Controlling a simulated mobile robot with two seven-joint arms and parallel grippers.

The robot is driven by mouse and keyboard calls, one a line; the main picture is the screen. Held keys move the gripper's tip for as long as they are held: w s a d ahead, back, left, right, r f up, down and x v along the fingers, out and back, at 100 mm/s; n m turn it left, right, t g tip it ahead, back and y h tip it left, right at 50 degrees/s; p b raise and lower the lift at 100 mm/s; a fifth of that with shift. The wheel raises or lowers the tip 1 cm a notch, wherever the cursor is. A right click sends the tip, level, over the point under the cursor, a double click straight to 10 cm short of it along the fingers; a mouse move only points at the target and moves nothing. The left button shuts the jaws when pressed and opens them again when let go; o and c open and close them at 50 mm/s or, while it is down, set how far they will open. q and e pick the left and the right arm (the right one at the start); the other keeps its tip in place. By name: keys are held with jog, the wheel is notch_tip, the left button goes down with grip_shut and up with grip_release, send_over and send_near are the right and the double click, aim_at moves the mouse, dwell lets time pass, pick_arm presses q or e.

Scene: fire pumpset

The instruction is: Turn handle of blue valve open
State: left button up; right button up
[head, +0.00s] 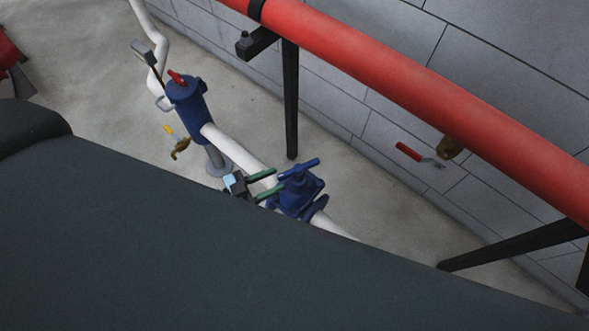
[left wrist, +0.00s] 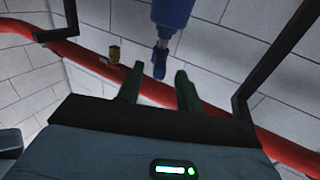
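The blue valve (head: 298,197) sits on the white pipe, right of centre in the head view, with a blue bar handle (head: 301,169) on top. My left gripper (head: 279,178) is at the valve's left side, its two green fingers pointing toward the handle. In the left wrist view the fingers (left wrist: 157,77) are spread apart with a gap. A blue part with a narrow stem and rounded end (left wrist: 160,62) shows in line with that gap; I cannot tell its exact depth. No contact is clear. My right gripper is not in view.
A red pipe (head: 425,95) runs along the grey block wall on black supports (head: 290,100). A red-handled brass valve (head: 448,148) is beside it. A blue cylindrical fitting (head: 187,105) stands farther left on the white pipe (head: 238,150). A large dark surface fills the foreground.

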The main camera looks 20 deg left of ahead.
aim_at(295, 172)
pick_arm(q)
jog(key=x, duration=0.7)
grip_shut()
